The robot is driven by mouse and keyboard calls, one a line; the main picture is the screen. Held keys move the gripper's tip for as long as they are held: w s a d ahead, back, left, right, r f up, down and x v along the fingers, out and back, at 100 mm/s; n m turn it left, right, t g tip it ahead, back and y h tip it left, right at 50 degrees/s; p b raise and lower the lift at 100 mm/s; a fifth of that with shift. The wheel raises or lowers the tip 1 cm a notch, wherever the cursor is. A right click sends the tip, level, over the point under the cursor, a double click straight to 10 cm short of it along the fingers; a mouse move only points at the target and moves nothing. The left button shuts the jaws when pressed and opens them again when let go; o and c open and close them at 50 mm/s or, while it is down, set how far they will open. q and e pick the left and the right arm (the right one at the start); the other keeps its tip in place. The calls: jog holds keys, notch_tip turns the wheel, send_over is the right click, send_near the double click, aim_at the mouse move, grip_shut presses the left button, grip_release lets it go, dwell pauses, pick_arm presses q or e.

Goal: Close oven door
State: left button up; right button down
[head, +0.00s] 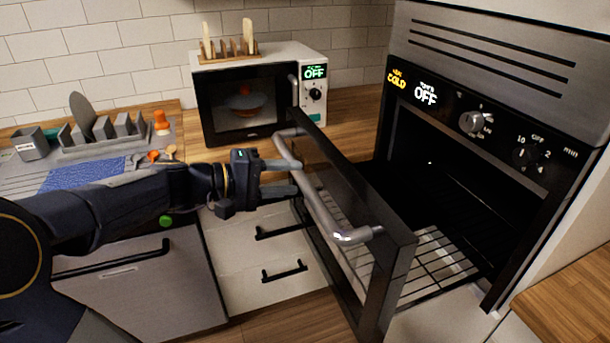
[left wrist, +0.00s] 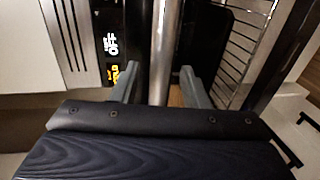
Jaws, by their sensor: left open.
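The oven door (head: 392,275) stands open, away from the dark oven cavity (head: 430,165). Its silver bar handle (head: 322,208) runs along the outer side of the door. My left gripper (head: 290,177) is open at the handle, near its far end. In the left wrist view the handle bar (left wrist: 164,50) passes between the two spread fingertips (left wrist: 158,82); whether either finger touches it I cannot tell. My right gripper is not in view.
A microwave (head: 245,100) with a toast rack on top stands behind the door on the wooden counter. Drawers (head: 265,250) with black handles lie below my left gripper.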

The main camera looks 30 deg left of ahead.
aim_at(295, 178)
pick_arm(q)
jog(key=shift+x, duration=1.65)
jog(key=shift+c, duration=0.3)
grip_shut()
